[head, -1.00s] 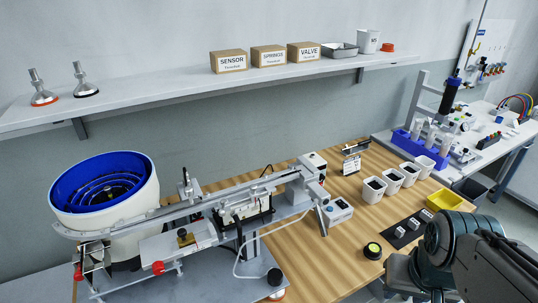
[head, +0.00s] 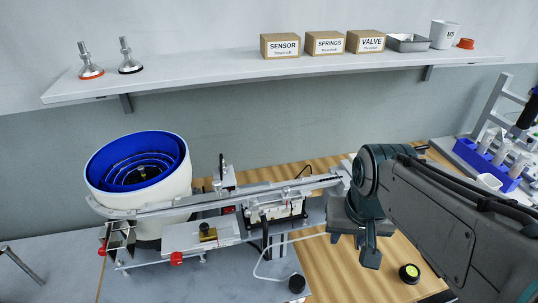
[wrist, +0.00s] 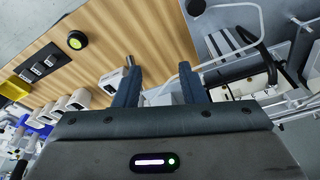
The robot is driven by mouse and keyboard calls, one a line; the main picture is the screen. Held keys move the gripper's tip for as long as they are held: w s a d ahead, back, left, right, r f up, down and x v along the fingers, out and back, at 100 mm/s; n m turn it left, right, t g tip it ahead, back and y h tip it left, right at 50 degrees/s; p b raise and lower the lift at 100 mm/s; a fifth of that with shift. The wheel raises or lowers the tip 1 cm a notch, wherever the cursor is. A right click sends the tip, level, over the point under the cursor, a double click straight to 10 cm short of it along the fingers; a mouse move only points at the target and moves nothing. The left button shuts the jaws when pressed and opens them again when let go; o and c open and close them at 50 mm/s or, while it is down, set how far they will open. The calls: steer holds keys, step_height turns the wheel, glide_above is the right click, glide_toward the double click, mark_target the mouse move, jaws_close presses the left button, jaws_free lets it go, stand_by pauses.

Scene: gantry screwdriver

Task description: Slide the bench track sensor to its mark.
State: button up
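The vibratory bowl feeder (head: 180,190) has a blue bowl and a long grey track (head: 270,190) running right from it. A small upright bracket with a dark, slim part (head: 222,172) stands on the track; it may be the track sensor, but I cannot be sure. I cannot make out a mark. My gripper (head: 354,248) hangs over the bench at the track's right end, apart from the upright bracket. In the wrist view its two fingers (wrist: 162,85) are spread with nothing held between them. My arm hides the track's right end in the head view.
A plate with a brass block (head: 207,232) and a red knob (head: 176,258) sits before the track. A pale hose (head: 262,262) loops over the bench front. A round black-and-yellow button (head: 409,272) stands on the wood at right. A shelf (head: 210,80) runs above, holding boxes.

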steer(key=w+a+r+m+g+p, duration=0.15)
steer(key=w+a+r+p, duration=0.4)
steer(key=r, duration=0.55)
step_height(320, 180, up, 6)
steer(key=m+g+p, duration=0.1)
steer(key=m+p, duration=0.1)
steer(key=m, duration=0.1)
glide_above(287, 188)
step_height(287, 188, down, 13)
steer(key=shift+f, duration=0.1)
jaws_close()
